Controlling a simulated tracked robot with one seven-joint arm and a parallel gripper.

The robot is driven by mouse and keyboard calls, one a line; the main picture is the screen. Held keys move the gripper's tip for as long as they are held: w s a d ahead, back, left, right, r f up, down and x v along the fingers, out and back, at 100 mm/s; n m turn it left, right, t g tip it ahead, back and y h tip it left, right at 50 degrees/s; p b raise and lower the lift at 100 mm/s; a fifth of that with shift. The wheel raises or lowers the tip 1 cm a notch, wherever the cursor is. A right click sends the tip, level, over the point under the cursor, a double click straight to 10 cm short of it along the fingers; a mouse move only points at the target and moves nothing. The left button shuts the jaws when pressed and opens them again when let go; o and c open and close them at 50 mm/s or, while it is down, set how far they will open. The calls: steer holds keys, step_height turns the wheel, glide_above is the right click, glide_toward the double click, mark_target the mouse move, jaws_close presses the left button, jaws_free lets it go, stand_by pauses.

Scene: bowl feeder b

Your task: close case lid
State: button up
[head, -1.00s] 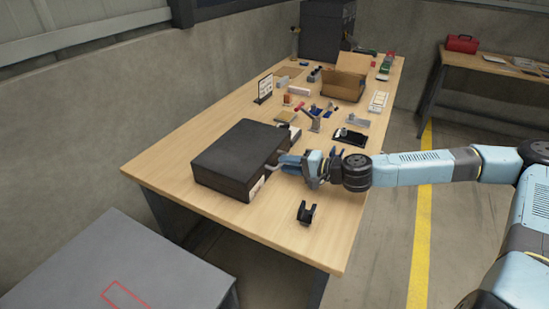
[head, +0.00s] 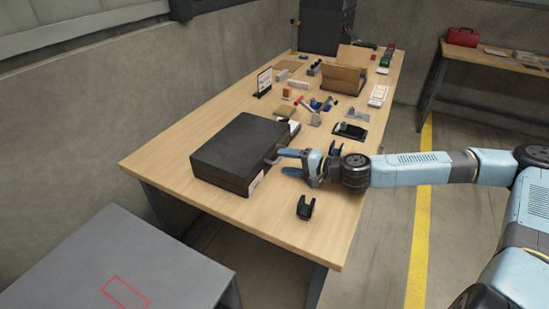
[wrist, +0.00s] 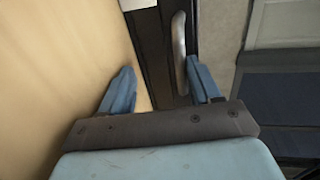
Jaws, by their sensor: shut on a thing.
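The black case (head: 238,148) lies flat on the wooden bench, and its lid looks down on the base. Its metal handle (wrist: 180,50) is on the side facing my gripper. My gripper (head: 290,162) is at that side, and it also shows in the wrist view (wrist: 160,80). Its blue fingers stand apart, with the case's dark side and handle seen between and just beyond them. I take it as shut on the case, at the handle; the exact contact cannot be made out.
A small black clamp-like part (head: 306,207) lies near the bench's front edge. A phone-like black item (head: 350,131), small tools and an open cardboard box (head: 343,78) lie farther back. A grey cabinet top (head: 120,265) stands front left.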

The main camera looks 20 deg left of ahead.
steer(key=shift+f, duration=0.2)
steer(key=shift+d, duration=0.15)
steer(key=v, duration=1.3)
steer(key=shift+d+r, duration=0.25)
